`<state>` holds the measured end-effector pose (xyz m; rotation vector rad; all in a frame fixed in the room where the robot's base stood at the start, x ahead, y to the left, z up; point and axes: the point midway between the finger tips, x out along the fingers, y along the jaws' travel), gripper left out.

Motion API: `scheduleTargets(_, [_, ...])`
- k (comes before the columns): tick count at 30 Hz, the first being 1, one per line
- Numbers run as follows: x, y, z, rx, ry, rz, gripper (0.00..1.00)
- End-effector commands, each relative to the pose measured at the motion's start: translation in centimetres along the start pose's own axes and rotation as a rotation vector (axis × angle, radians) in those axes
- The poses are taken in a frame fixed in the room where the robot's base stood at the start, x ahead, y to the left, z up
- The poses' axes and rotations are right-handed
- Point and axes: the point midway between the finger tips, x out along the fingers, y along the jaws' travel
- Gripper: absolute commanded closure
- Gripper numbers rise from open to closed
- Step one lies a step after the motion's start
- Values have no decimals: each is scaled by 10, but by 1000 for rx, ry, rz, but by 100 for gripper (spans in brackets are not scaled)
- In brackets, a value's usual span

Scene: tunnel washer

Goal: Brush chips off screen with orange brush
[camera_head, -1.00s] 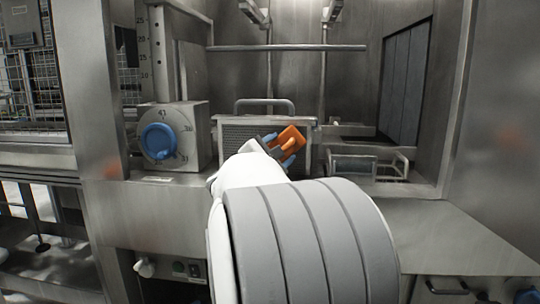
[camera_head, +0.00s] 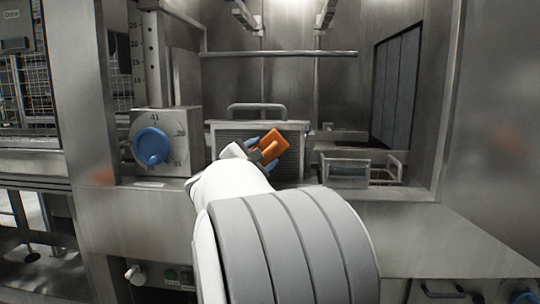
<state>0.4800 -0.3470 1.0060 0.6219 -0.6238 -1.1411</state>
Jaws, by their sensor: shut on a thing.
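The screen (camera_head: 231,137) is a dark mesh panel in a metal frame with a handle on top, standing upright at the back of the metal bay. The orange brush (camera_head: 272,144) is in front of the screen's middle. My gripper (camera_head: 263,158), with blue fingertips, is shut on the brush. My white and grey arm reaches up from below and covers the screen's lower part. I cannot tell whether the brush touches the mesh. Chips are too small to make out.
A box with a blue dial (camera_head: 152,146) stands left of the screen. A wire-framed tray (camera_head: 347,171) is on the right. A horizontal bar (camera_head: 280,53) crosses above. Steel walls close in both sides of the bay.

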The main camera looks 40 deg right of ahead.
Motion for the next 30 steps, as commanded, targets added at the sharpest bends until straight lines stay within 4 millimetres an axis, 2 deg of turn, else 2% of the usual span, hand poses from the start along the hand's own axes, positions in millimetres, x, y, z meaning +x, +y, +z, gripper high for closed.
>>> scheduleTargets(5, [-2,4,-3,1,-1,1,61])
scheduleTargets(18, [-13,27,-27,0,0,1,61])
scheduleTargets(30, [-18,27,-26,1,1,1,61])
